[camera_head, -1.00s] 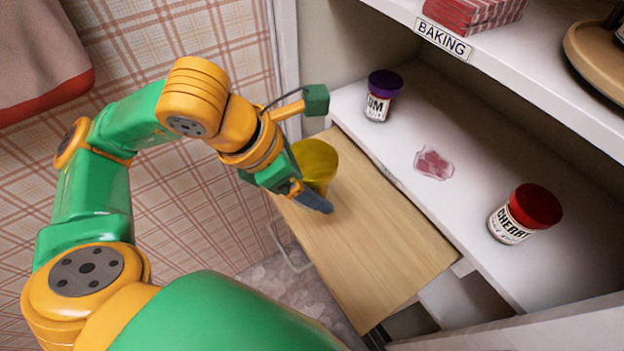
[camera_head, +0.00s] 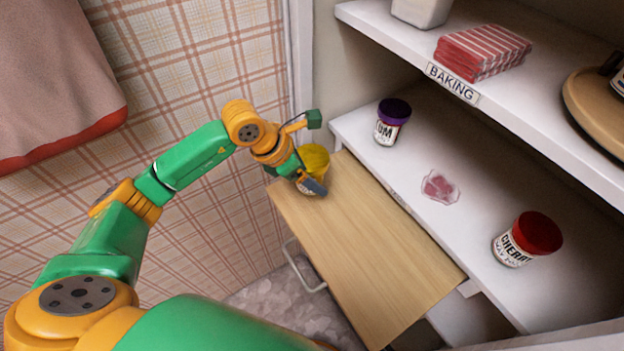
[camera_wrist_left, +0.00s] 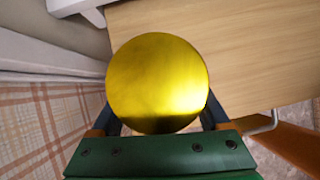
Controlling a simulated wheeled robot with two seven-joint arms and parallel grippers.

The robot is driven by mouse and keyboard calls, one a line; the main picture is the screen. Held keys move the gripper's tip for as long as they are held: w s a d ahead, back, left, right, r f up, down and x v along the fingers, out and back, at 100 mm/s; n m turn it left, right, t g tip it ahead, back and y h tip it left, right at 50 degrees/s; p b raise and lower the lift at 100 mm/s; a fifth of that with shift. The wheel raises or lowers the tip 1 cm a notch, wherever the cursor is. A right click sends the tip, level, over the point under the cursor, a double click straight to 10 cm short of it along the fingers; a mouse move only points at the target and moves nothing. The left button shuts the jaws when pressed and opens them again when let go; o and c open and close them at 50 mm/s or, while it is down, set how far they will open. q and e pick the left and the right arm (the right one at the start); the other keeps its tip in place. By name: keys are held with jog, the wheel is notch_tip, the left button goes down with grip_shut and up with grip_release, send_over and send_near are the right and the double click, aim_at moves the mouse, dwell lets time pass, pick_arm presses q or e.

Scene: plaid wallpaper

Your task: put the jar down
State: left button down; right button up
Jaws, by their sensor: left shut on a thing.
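The jar with a yellow lid (camera_head: 315,157) is in my left gripper (camera_head: 312,186) at the far left end of a pull-out wooden board (camera_head: 370,255). In the left wrist view the round yellow lid (camera_wrist_left: 157,83) fills the middle, with the dark fingers on both sides of it. My left gripper is shut on this jar. The jar's body is mostly hidden by the gripper, and I cannot tell whether its base touches the board. My right gripper is not in view.
On the white shelf beside the board stand a purple-lidded jar (camera_head: 392,121) and a red-lidded cherry jar (camera_head: 527,239), with a pinkish-red patch (camera_head: 440,187) between them. The upper shelf holds red striped packets (camera_head: 483,51). Most of the board is clear.

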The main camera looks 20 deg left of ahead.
pick_arm(q)
jog(key=shift+s+d+f, duration=0.1)
jog(key=shift+f, duration=1)
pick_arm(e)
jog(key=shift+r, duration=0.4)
pick_arm(q)
jog(key=shift+f, duration=0.15)
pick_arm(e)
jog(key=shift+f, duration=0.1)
pick_arm(q)
grip_release()
jog(key=shift+r, duration=0.25)
jog(key=shift+s+a+r, duration=0.15)
jog(key=shift+a+r, duration=0.05)
jog(key=shift+r, duration=0.05)
jog(key=v, duration=1.1)
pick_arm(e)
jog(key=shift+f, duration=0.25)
